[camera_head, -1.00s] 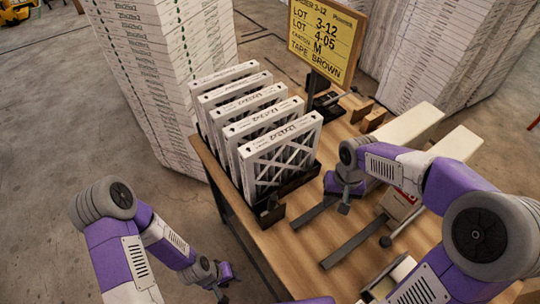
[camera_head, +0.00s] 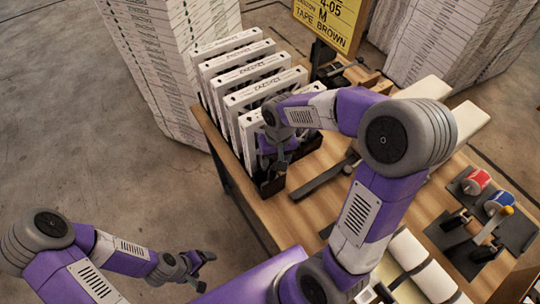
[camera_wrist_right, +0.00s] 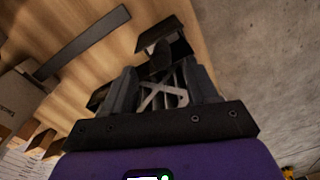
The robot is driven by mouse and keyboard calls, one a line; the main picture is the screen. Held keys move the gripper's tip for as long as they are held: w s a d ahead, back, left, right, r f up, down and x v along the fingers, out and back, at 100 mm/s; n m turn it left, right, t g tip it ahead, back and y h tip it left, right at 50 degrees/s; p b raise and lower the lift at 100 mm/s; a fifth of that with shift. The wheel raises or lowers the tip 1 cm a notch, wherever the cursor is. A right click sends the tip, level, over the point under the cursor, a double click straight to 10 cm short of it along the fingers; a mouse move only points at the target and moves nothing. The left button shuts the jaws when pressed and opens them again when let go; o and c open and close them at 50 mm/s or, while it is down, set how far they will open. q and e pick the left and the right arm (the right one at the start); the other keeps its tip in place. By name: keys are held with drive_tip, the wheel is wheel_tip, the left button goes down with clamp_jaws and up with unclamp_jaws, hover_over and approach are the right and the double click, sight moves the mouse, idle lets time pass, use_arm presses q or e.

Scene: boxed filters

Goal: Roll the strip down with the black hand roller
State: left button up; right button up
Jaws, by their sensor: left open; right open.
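I cannot make out the strip or the black hand roller in either view; my right arm hides part of the table. My right gripper (camera_head: 272,165) is by the near end of the rack of white boxed filters (camera_head: 262,92). In the right wrist view its fingers (camera_wrist_right: 160,92) are apart. A white filter's crossed frame (camera_wrist_right: 165,97) shows between them, and I cannot tell whether they touch it. A carton (camera_wrist_right: 15,100) shows partly at the left edge there. My left gripper (camera_head: 203,268) is open and empty, off the table's left side.
A black rack end (camera_wrist_right: 168,40) is close ahead of the right fingers. A black bar (camera_head: 325,178) lies on the wooden table (camera_head: 300,215). Red (camera_head: 476,182) and blue (camera_head: 498,203) tape rolls sit on dispensers at right. White rolls (camera_head: 406,250) are at the front. A yellow sign (camera_head: 330,22) stands behind.

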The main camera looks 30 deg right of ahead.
sight(274, 167)
drive_tip(key=shift+w+a+f, duration=0.1)
drive_tip(key=shift+f, duration=1.3)
drive_tip(key=shift+w+a+f, duration=0.1)
drive_tip(key=shift+f, duration=1.25)
clamp_jaws()
drive_tip(key=c, duration=0.8)
unclamp_jaws()
clamp_jaws()
drive_tip(key=shift+r, duration=0.1)
